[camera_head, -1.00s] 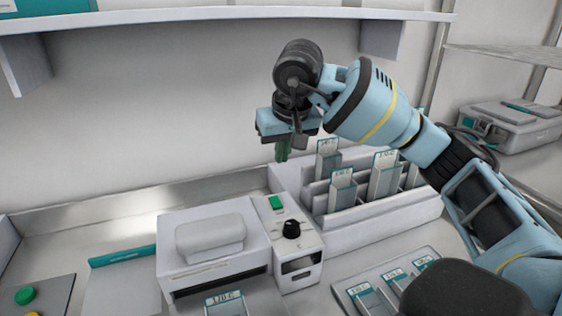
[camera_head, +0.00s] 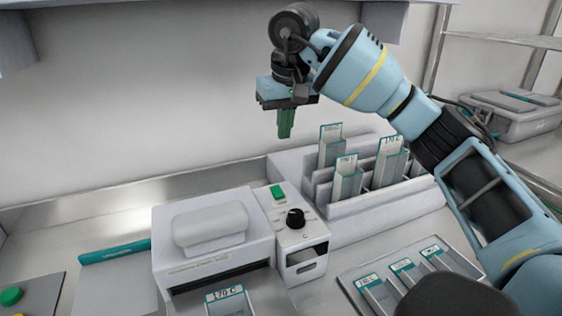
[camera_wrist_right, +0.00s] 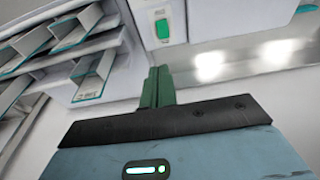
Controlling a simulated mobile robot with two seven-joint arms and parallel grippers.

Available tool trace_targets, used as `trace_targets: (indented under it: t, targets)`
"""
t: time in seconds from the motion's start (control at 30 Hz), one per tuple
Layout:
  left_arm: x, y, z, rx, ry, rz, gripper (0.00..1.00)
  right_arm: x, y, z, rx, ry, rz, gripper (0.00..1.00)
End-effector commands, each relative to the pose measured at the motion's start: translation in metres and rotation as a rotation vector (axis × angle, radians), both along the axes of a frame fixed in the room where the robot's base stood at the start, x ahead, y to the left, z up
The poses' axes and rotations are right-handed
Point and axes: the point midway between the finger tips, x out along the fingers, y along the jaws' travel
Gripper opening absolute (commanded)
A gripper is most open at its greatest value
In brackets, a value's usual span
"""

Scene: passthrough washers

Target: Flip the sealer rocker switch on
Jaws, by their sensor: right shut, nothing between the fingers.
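The white sealer (camera_head: 212,240) stands on the bench with a control panel on its right side. A green rocker switch (camera_head: 278,192) is set at the back of the panel, behind a black knob (camera_head: 295,218). In the wrist view the switch (camera_wrist_right: 162,28) shows at the top, just beyond the fingertips. I cannot tell which way the rocker is tipped. My right gripper (camera_head: 285,134) is shut and empty, with green fingers pointing down, above and behind the switch and apart from it. Its fingers also show in the wrist view (camera_wrist_right: 158,72). My left gripper is out of view.
A white rack (camera_head: 385,207) with several labelled pouches stands right of the sealer. A tray with more labelled pouches (camera_head: 403,267) lies in front. A teal-edged sheet (camera_head: 115,252) and a panel with a green button (camera_head: 11,296) are at left. A shelf hangs above.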

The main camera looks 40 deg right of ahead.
Motion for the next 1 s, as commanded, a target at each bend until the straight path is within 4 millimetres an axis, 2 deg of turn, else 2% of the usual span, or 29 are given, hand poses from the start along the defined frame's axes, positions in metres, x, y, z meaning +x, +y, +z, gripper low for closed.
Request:
trace_targets:
  t: [0.17,0.5,0.7,1.0]
  targets:
    - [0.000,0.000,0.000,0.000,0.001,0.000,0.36,0.003,-0.001,-0.022,-0.001,0.004,-0.001,0.00]
    - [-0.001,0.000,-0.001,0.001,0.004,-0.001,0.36,0.015,-0.004,-0.084,-0.001,0.004,0.000,0.00]
    - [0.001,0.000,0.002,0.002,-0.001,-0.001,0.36,0.021,-0.005,-0.114,0.000,0.003,-0.001,0.00]
    - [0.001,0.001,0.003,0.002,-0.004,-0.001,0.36,0.025,-0.006,-0.134,-0.001,0.000,-0.001,0.00]
